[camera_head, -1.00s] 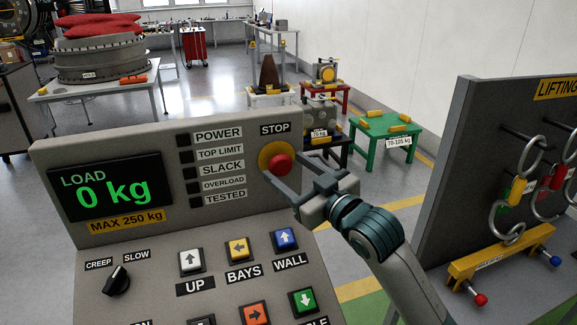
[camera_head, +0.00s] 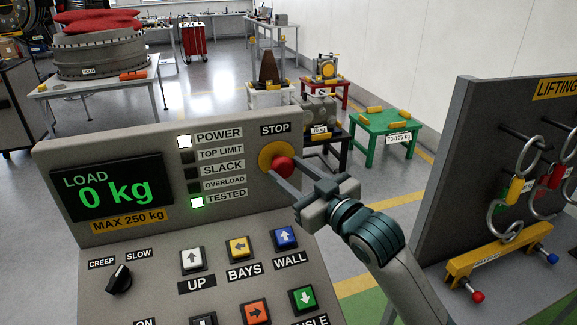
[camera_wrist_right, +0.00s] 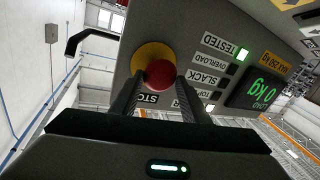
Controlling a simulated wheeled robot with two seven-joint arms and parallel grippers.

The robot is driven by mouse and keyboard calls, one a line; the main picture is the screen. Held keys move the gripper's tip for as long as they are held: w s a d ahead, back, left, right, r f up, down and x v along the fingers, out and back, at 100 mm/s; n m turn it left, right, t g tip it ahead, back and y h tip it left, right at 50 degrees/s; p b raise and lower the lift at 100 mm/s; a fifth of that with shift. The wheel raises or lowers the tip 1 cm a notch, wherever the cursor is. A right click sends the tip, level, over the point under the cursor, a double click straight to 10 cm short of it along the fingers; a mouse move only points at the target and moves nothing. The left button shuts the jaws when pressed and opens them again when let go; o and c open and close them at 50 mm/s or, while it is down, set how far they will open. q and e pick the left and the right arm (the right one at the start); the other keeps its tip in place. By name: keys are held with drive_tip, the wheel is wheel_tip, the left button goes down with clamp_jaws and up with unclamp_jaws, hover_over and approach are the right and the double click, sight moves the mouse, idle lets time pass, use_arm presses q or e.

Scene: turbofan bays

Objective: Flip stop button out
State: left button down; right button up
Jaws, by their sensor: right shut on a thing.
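The red STOP button (camera_head: 282,164) sits on a yellow round plate at the top right of the grey control panel (camera_head: 110,237). It also shows in the right wrist view (camera_wrist_right: 159,74). My right gripper (camera_head: 285,174) is shut on the button, with one finger on each side of it. In the right wrist view the two fingers (camera_wrist_right: 157,92) reach up to the red cap. The POWER lamp (camera_head: 184,142) is lit white and the TESTED lamp (camera_head: 197,203) is lit green. The other lamps are dark. My left gripper is not in view.
The panel also has a display (camera_head: 108,190) reading 0 kg, a creep/slow knob (camera_head: 119,279) and several push buttons below. A lifting-gear board (camera_head: 455,150) with rings stands at the right. A green table (camera_head: 385,125) stands behind.

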drive_tip(key=shift+f, duration=0.1)
drive_tip(key=o, duration=1.5)
drive_tip(key=shift+s, duration=0.25)
drive_tip(key=shift+d, duration=0.1)
drive_tip(key=shift+s+d+b, duration=0.35)
drive_tip(key=shift+s+b, duration=0.05)
drive_tip(key=shift+s, duration=0.1)
drive_tip(key=p+v, duration=0.7)
drive_tip(key=v, duration=0.9)
drive_tip(key=shift+s, duration=0.1)
